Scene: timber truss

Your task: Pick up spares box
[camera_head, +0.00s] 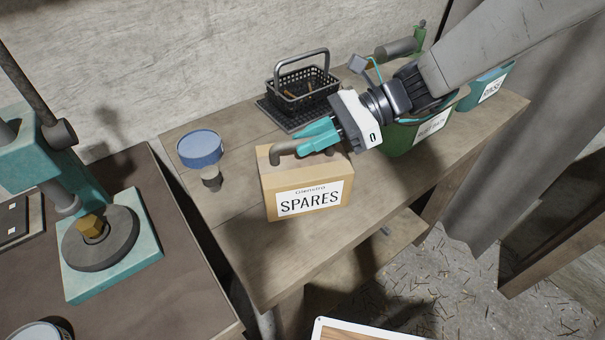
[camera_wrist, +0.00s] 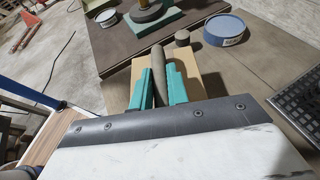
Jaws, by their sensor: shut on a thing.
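The spares box (camera_head: 308,197) is a tan box with a white label reading SPARES and a grey-brown bar handle on top. It stands on the wooden bench and appears to rest on it. My gripper (camera_head: 292,148) has teal fingers and reaches in from the right over the box top. The fingers are shut on the handle. In the wrist view the handle runs between the two teal fingers of my gripper (camera_wrist: 161,88), with the tan top of the box (camera_wrist: 203,82) beside them. Much of the box is hidden there by the gripper body.
A blue round tin (camera_head: 200,148) and a small dark cylinder (camera_head: 211,180) stand left of the box. A black wire basket (camera_head: 305,88) is behind it. Green (camera_head: 408,140) and teal (camera_head: 487,92) bins stand to the right. A teal press (camera_head: 113,245) is on the left table.

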